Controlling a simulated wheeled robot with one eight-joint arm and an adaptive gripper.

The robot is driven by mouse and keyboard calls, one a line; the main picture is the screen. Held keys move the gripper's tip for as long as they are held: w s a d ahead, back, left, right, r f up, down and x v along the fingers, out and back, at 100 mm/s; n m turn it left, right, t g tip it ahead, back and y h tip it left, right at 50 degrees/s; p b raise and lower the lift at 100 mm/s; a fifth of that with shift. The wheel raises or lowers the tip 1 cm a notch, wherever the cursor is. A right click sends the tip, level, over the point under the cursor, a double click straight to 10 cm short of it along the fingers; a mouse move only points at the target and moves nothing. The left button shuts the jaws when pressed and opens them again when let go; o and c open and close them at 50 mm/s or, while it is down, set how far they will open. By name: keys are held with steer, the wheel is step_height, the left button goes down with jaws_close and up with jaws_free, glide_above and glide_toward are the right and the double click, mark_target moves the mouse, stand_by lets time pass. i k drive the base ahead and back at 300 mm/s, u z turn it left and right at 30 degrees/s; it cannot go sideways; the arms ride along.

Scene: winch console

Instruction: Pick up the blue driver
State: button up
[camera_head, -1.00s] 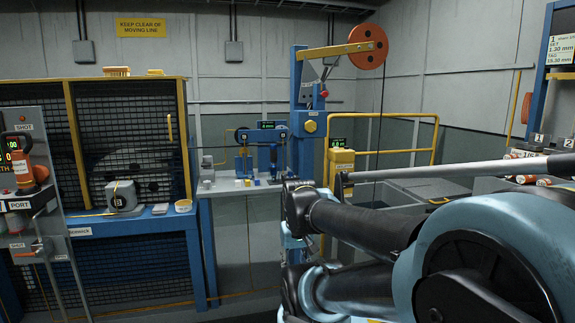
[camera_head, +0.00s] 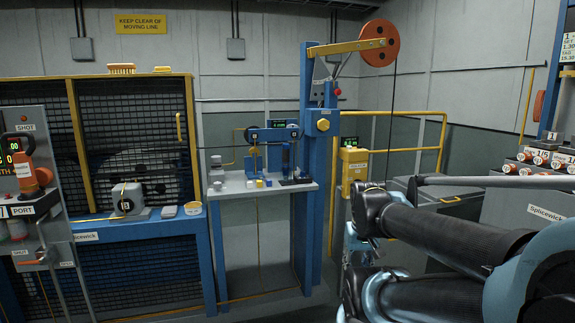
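A slim blue upright thing (camera_head: 286,156), which may be the blue driver, stands near the right side of the small grey bench (camera_head: 235,188). It is small and far off, so I cannot tell its exact shape. My arm crosses the right of the view, with its dark elbow joints right of the bench and well in front of it. My gripper does not show. Nothing is seen touching the blue thing.
A blue post (camera_head: 319,190) and a yellow rail (camera_head: 441,150) stand right of the bench. A mesh cabinet (camera_head: 203,250) is at left, with a lever panel (camera_head: 30,165) in front. A rack of rollers (camera_head: 540,160) is at far right. Floor before the bench looks clear.

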mark_target(286, 150)
steer(key=i, duration=1)
